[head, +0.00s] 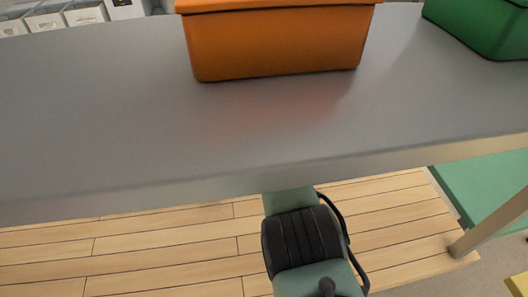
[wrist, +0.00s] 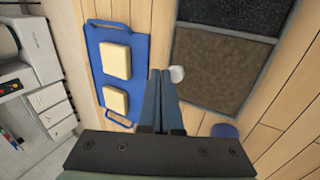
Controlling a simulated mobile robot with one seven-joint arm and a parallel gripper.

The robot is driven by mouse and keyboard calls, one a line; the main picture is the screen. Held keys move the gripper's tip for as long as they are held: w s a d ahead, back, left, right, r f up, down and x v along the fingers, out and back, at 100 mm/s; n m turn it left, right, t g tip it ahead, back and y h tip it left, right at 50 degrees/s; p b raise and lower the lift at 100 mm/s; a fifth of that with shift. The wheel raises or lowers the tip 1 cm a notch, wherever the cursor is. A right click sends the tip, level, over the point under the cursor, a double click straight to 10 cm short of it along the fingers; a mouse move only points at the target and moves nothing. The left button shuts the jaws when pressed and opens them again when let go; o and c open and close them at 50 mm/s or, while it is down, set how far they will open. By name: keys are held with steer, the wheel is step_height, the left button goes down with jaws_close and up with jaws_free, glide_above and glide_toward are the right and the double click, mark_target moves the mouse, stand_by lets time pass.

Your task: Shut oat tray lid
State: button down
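No tray in view is marked as the oat tray, so I cannot tell which it is. An orange tray (head: 275,45) stands on the grey counter in the head view, its rim cut off by the top edge. A green tray (head: 490,28) stands at the upper right, also cut off. Whether either has an open lid is hidden. My gripper (wrist: 161,74) shows in the wrist view with its two blue fingers close together and nothing visible between them. It points over a wooden surface. A small white round thing (wrist: 177,74) appears beside the fingertips.
The grey counter (head: 90,110) is bare in front of the trays. The wrist view shows a blue board (wrist: 111,32) with two cream blocks, a dark framed panel (wrist: 215,65) in brown and black, a blue round thing (wrist: 224,131), and white cabinets (wrist: 48,98) at left.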

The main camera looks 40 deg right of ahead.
steer(key=shift+s+f, duration=0.1)
steer(key=shift+s+a+r, duration=0.1)
steer(key=shift+r, duration=0.4)
steer(key=v, duration=0.6)
steer(key=shift+r+p, duration=0.3)
steer(key=shift+p, duration=0.05)
steer(key=shift+s, duration=0.1)
